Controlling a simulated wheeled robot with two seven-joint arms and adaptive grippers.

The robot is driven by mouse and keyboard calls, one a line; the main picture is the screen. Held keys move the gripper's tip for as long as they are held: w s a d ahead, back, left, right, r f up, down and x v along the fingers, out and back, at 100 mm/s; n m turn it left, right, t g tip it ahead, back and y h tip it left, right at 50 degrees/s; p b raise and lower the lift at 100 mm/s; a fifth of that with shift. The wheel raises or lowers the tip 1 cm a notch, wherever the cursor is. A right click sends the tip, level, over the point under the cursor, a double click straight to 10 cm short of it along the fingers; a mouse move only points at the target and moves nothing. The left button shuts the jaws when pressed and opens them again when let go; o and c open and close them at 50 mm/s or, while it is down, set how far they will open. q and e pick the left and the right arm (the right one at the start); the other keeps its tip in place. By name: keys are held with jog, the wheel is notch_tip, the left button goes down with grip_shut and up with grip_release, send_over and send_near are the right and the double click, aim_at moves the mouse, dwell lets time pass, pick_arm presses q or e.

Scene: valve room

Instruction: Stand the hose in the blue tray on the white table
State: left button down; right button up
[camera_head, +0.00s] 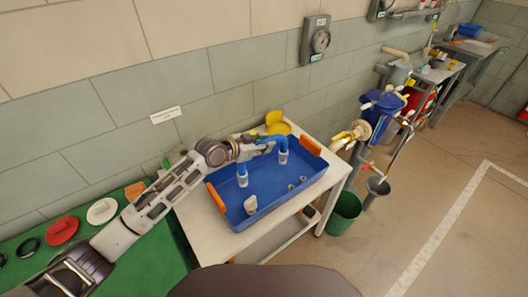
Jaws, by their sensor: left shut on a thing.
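The blue tray (225,187) with orange handles sits on the white table (201,235) against the wall. The hose is a blue bent piece (276,141) with pale grey ends pointing down, one near the tray's middle and one near its back right. It is upright over the tray floor; I cannot tell whether its ends touch the floor. My left gripper (260,148) reaches in from the left and is shut on the hose near its top, partly hiding it. My right gripper is not in view.
A pale grey fitting (251,204) and several small rings lie in the tray. A yellow object (277,123) is behind it. A green bin (344,211) and a blue valve (382,103) with pipes stand to the right. A green bench with discs is at left.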

pick_arm(q)
jog(key=shift+r, duration=0.1)
jog(key=shift+f, duration=1.85)
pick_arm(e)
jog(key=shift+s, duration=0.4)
pick_arm(q)
jog(key=shift+f, duration=0.15)
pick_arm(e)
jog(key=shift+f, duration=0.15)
pick_arm(q)
jog(key=c, duration=1.2)
grip_release()
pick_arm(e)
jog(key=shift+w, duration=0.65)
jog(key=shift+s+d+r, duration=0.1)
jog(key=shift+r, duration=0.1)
